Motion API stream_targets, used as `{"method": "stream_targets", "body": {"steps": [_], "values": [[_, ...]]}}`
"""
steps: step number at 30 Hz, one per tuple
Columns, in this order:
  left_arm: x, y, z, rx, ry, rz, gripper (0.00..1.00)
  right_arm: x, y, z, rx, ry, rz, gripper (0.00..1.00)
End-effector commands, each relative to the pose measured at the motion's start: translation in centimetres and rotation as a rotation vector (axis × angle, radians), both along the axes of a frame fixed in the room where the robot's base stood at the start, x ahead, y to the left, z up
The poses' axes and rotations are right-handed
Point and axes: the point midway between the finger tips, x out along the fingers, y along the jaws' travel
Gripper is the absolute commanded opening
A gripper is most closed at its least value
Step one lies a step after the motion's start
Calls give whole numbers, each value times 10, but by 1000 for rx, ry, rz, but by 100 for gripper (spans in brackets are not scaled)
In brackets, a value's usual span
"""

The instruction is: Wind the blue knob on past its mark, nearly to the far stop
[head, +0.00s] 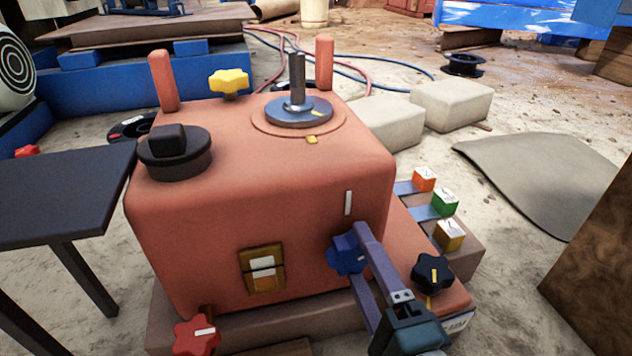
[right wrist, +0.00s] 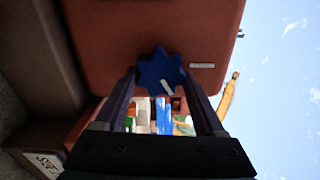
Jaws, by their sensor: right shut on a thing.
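The blue knob (head: 340,252) is lobed and sits on the front face of the red machine (head: 215,215), low at the right. A white mark (head: 348,203) is on the face above it. My right gripper (head: 358,255) is shut on the knob, with one finger on either side of it. In the right wrist view the knob (right wrist: 158,68) sits between the fingertips. Its white pointer line points down and right there, away from the white mark (right wrist: 202,65) at its right. My left gripper is not in view.
A black knob (head: 432,273) stands close to the right of my gripper. Red (head: 196,336) and yellow (head: 229,82) knobs are farther off. Several coloured cubes (head: 446,203) sit at the machine's right. A dark table (head: 60,195) is at the left and a brown block (head: 595,265) at the right.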

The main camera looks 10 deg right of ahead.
Motion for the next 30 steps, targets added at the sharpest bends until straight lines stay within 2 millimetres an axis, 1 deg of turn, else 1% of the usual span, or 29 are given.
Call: {"method": "stream_targets", "body": {"steps": [21,30], "values": [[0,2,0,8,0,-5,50,0,2,-4,670,24,1,16],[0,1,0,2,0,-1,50,0,3,-5,873,30,0,16]]}}
